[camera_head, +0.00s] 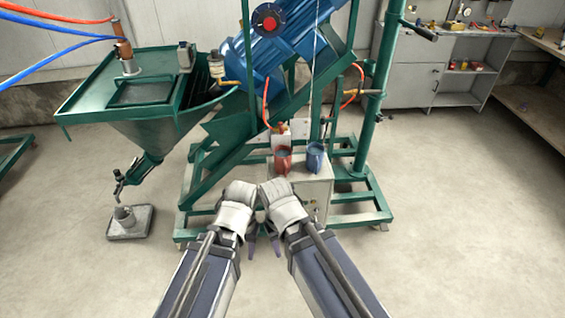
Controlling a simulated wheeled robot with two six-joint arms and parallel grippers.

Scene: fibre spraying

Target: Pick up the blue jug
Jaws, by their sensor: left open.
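The blue jug (316,157) stands upright on a small pale box-like stand (312,185) near the middle of the view. A red jug (283,160) stands just left of it on the same stand. My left gripper (250,247) is open, in front of the stand and below and left of the blue jug. My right gripper (276,246) is close beside the left one, its fingers small and partly hidden by its wrist, so I cannot tell its opening. Neither gripper touches a jug.
A green steel frame (245,143) with a blue motor (285,45) surrounds the stand. A green hopper (150,95) is at the left, a grey workbench (420,75) at the back right. The floor in front and at right is clear.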

